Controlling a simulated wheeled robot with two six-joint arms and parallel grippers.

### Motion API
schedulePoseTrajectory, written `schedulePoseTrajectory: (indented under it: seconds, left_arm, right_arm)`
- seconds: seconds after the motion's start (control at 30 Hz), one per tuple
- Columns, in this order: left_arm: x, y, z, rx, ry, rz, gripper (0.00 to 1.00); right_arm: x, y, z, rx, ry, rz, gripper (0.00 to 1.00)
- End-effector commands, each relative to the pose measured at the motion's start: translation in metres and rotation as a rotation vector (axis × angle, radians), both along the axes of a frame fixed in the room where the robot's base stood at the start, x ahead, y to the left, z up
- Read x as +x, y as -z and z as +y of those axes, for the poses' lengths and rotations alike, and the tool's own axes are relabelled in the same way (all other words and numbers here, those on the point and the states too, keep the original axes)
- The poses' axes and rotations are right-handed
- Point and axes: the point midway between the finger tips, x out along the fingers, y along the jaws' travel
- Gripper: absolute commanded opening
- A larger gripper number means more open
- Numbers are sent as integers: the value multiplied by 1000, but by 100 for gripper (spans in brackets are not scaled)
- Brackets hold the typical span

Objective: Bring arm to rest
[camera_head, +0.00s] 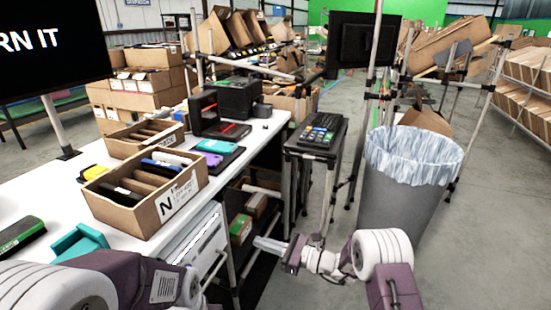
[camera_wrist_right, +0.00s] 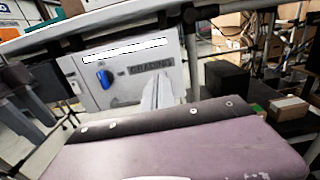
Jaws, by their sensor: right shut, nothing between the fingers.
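My right arm reaches in from the lower right in the head view. Its gripper (camera_head: 268,244) points left, beside the front of the white table (camera_head: 45,188) and below the level of its top. The right fingers are together with nothing between them; they also show in the right wrist view (camera_wrist_right: 158,92), in front of a light grey drawer unit (camera_wrist_right: 125,75). Parts of my left arm show at the lower left of the head view, but its gripper does not.
A carton of dark items (camera_head: 150,215) stands on the table. The grey drawer unit and shelves are under it. A bin with a plastic liner (camera_head: 402,200) and a keyboard stand (camera_head: 320,130) are to the right. Grey floor lies open at the far right.

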Motion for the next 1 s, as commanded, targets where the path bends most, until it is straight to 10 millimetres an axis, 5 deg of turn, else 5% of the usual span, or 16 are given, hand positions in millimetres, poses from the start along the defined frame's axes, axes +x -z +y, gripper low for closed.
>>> schedulePoseTrajectory:
  seconds: [0.1, 0.2, 0.33, 0.4, 0.53, 0.7, 0.83, 0.87, 0.9, 1.0]
  left_arm:
    - [0, 0, 0, 0, 0, 0, 39]
    - [0, 0, 0, 0, 0, 0, 39]
    - [0, 0, 0, 0, 0, 0, 39]
    - [0, 0, 0, 0, 0, 0, 39]
    - [0, 0, 0, 0, 0, 0, 39]
    - [0, 0, 0, 0, 0, 0, 39]
    - [0, 0, 0, 0, 0, 0, 39]
    - [0, 0, 0, 0, 0, 0, 39]
    - [-1, -29, 0, 0, 0, 2, 39]
    - [0, -65, 0, 0, 0, -1, 39]
  right_arm:
    - [4, -68, -2, 2, -4, -124, 0]
    - [-47, -105, 3, -124, -138, -206, 0]
    - [-144, -77, -20, -507, -397, -322, 0]
    - [-187, -48, -50, -724, -536, -399, 0]
    - [-239, -5, -117, -1058, -776, -554, 0]
    - [-268, 31, -196, -1366, -1083, -778, 0]
    - [-262, 48, -239, -1510, -1326, -998, 0]
    - [-246, 46, -244, -1559, -1347, -1084, 0]
    - [-247, 17, -242, -1553, -1343, -1084, 0]
    - [-247, -18, -242, -1550, -1342, -1078, 0]
